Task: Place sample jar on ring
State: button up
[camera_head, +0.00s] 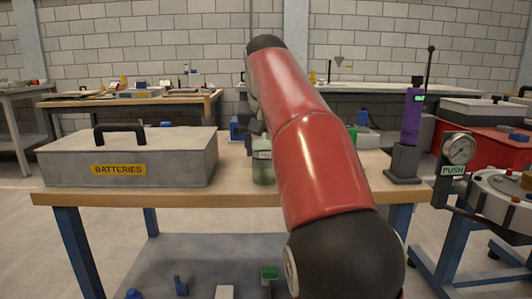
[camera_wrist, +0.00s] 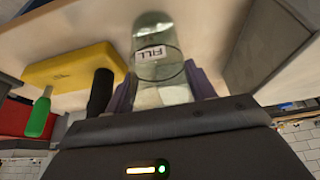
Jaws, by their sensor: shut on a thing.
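The sample jar is a clear, pale green jar (camera_head: 263,172) with a white label and shows in the head view just left of my red arm, in front of the bench's middle. In the wrist view the jar (camera_wrist: 158,35) carries a "FILL" label and a dark line around it. My gripper's purple fingers (camera_wrist: 161,92) are shut on it from both sides. In the head view my gripper (camera_head: 256,138) is largely hidden by my arm. I cannot tell whether the jar touches the bench top. I cannot make out a ring in either view.
A grey "BATTERIES" case (camera_head: 190,160) stands on the bench (camera_head: 110,197) at left. A purple device on a dark stand (camera_head: 405,162) is at the bench's right end. The wrist view shows a yellow box (camera_wrist: 70,68) and green bottle (camera_wrist: 39,116).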

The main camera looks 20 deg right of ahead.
jog(key=o, duration=0.6)
jog(key=shift+f, duration=0.15)
jog(key=o, duration=0.5)
jog(key=shift+c, duration=0.2)
jog(key=shift+r, duration=0.3)
jog(key=p+v, duration=0.5)
jog(key=v, duration=0.7)
jog(key=shift+f, duration=0.1)
